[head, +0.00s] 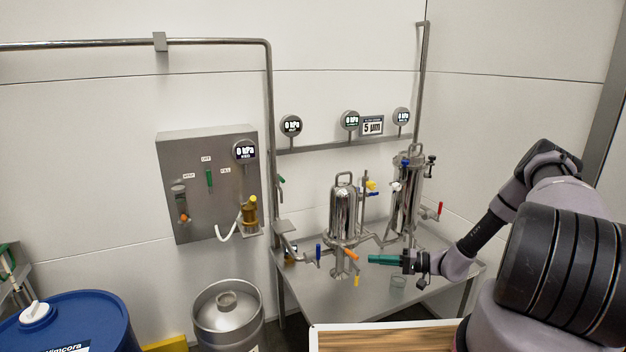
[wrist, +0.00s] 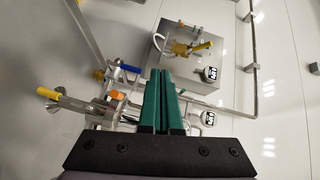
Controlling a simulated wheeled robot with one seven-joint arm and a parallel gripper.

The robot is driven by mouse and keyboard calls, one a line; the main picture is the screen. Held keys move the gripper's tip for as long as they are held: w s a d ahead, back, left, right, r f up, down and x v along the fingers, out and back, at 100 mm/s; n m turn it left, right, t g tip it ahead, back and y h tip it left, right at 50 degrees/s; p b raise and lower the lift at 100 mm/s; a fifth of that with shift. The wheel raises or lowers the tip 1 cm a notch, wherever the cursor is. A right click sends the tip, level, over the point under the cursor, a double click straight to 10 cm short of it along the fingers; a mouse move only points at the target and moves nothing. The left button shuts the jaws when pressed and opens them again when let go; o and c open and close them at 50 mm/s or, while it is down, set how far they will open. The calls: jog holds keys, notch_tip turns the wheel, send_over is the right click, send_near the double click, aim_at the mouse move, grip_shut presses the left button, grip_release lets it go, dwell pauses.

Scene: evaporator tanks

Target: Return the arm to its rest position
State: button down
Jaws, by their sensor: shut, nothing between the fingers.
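My arm reaches in from the right in the head view. My gripper (head: 370,259) points left, just in front of the orange-handled valve (head: 351,254) below the left steel filter housing (head: 343,212). In the wrist view, the green fingers of my gripper (wrist: 162,72) lie side by side, shut with nothing between them. From the head view I cannot tell whether the fingertips touch the valve handle. The orange handle (wrist: 116,94) and a blue handle (wrist: 130,69) show left of the fingers in the wrist view.
A second steel housing (head: 408,197) stands behind on the steel table (head: 437,295). A wooden-topped surface (head: 385,340) is in front. A keg (head: 228,318), a blue drum (head: 75,318) and a wall panel (head: 207,185) are left.

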jog(key=s+r+n+g+h, duration=0.15)
jog(key=s+r+h, duration=0.3)
jog(key=r, duration=1.15)
jog(key=s+r+g+h, duration=0.3)
jog(key=r+h, duration=0.2)
jog(key=r, duration=1.1)
jog(key=s+d+r+m+t+h, duration=0.2)
jog(key=s+r+m+t+h, duration=0.2)
jog(key=s+r, duration=1.5)
jog(key=t+h, duration=0.1)
jog(key=t, duration=0.2)
jog(key=shift+s+d+r, duration=0.3)
jog(key=shift+d+r, duration=0.05)
jog(key=shift+d, duration=0.05)
